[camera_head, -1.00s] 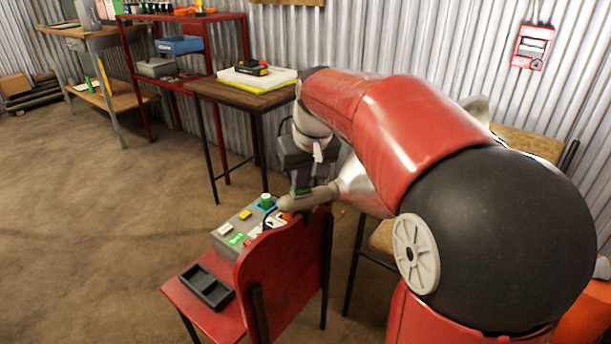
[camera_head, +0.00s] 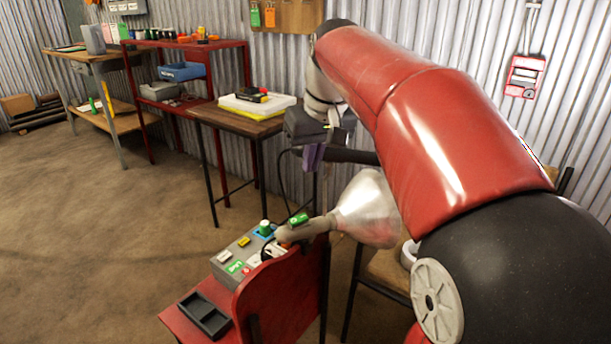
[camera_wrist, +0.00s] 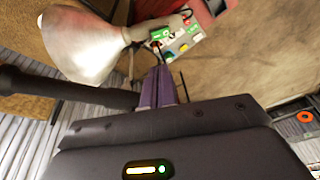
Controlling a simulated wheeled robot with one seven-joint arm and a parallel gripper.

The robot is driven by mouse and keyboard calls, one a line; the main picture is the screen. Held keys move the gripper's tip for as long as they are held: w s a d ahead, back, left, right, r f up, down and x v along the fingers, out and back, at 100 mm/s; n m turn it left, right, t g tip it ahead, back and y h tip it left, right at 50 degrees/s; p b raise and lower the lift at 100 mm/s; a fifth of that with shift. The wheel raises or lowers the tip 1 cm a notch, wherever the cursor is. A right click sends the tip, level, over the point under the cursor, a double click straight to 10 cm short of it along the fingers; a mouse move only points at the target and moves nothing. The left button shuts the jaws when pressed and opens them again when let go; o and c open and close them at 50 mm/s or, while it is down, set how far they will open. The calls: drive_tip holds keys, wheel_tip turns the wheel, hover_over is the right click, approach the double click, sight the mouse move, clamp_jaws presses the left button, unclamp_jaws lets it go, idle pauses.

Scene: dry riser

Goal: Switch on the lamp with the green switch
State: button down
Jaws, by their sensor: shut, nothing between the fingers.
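The lamp has a silver, cone-shaped shade (camera_head: 366,207) and a grey-brown neck (camera_head: 310,229) beside the red chair's back. A green switch with a white mark (camera_head: 299,219) sits on the neck. The switch also shows in the wrist view (camera_wrist: 159,34), with the shade (camera_wrist: 82,45) left of it. The shade's mouth faces away, so I cannot tell whether the lamp is lit. My gripper (camera_head: 312,160) is above the lamp, apart from the switch. Its purple fingers (camera_wrist: 159,76) are shut and empty, pointing towards the switch in the wrist view.
A grey control box (camera_head: 240,255) with several coloured buttons, one green on blue (camera_head: 264,228), sits on the red chair (camera_head: 285,300). A black tray (camera_head: 204,315) lies in front of it. A dark horizontal bar (camera_head: 352,156) runs near my gripper. A wooden table (camera_head: 240,123) stands behind.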

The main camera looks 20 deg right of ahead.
sight(303, 217)
drive_tip(key=shift+s+d+r, duration=0.1)
drive_tip(key=shift+r, duration=0.2)
drive_tip(key=w+a+m+g+h, duration=0.1)
drive_tip(key=m, duration=0.5)
drive_tip(key=w+a+m+g+h+b, duration=0.1)
drive_tip(key=a+m, duration=0.1)
drive_tip(key=m, duration=0.4)
drive_tip(key=w+a+m+g+h+b, duration=0.1)
drive_tip(key=m, duration=0.5)
drive_tip(key=shift+w+a+r, duration=0.15)
drive_tip(key=shift+r, duration=0.05)
drive_tip(key=d+f+b, duration=0.1)
drive_tip(key=f, duration=0.3)
drive_tip(key=f+b, duration=0.1)
drive_tip(key=f, duration=0.4)
drive_tip(key=d+f+b, duration=0.1)
drive_tip(key=f+b, duration=0.1)
drive_tip(key=f, duration=0.2)
drive_tip(key=shift+w+d+f, duration=0.1)
drive_tip(key=shift+d+f, duration=0.25)
drive_tip(key=shift+f, duration=0.05)
